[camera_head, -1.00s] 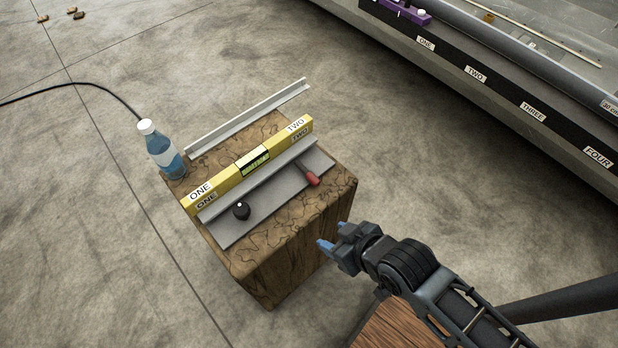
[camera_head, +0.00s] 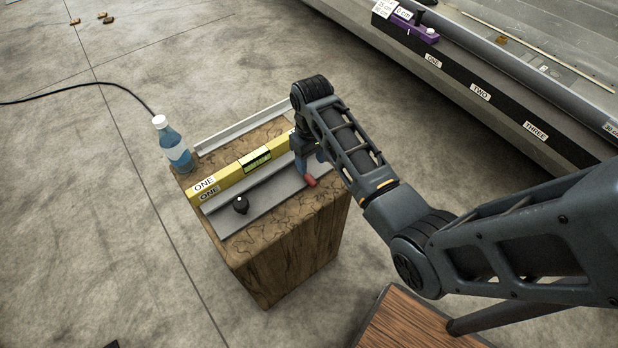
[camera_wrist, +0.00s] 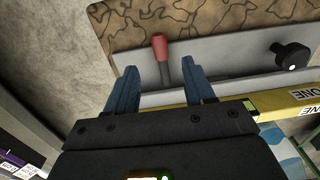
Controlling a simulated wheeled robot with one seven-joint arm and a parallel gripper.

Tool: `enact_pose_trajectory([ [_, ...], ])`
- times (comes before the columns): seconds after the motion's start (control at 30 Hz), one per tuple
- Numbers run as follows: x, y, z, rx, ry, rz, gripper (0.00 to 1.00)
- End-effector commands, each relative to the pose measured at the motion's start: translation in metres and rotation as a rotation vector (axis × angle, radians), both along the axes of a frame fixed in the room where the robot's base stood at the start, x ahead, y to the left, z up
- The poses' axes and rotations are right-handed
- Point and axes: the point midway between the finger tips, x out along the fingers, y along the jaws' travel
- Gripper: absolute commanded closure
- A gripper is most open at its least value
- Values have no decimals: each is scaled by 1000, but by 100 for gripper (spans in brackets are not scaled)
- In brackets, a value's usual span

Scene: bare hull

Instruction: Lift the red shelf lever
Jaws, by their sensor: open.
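The red lever (camera_head: 309,181) sticks out from the grey shelf plate (camera_head: 262,203) at its right end, on top of the wooden block. The red end reaches beyond the fingertips.
A yellow level (camera_head: 230,179) lies along the shelf, and a black knob (camera_head: 241,204) stands on the plate's left. A water bottle (camera_head: 173,145) stands at the block's back left corner (camera_head: 275,270). A long grey bench (camera_head: 470,100) with number labels runs along the right.

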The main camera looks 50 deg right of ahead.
Motion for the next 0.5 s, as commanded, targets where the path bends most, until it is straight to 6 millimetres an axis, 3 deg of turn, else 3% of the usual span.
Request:
enact_pose_trajectory([
  [0.5,0,0,-66,1,3,-1,47],
])
